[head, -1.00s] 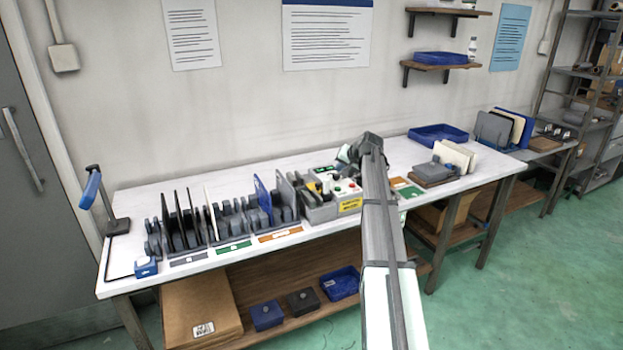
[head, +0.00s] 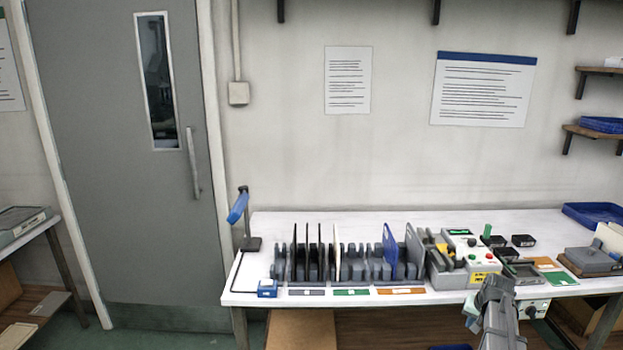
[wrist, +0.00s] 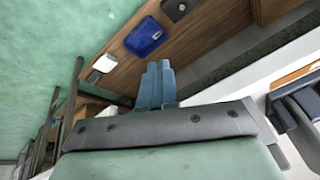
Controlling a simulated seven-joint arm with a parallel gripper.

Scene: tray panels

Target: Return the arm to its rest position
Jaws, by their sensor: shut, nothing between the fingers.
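My gripper (wrist: 155,66) shows in the wrist view with its two blue-grey fingers together and nothing between them. It points out over the area in front of the table, with the lower wooden shelf (wrist: 192,45) and green floor beyond. In the head view my arm reaches up from the bottom right and ends at the front edge of the white table (head: 330,222); the fingers are hard to make out there. The arm's end is just in front of the grey control box (head: 450,280) with red and green buttons.
Slotted racks (head: 350,262) hold upright black, white, blue and grey panels left of the control box. A blue-headed lamp (head: 238,207) stands at the table's left end. A blue tray (head: 592,213) lies at the back right. In the wrist view a blue bin (wrist: 145,37) sits on the lower shelf.

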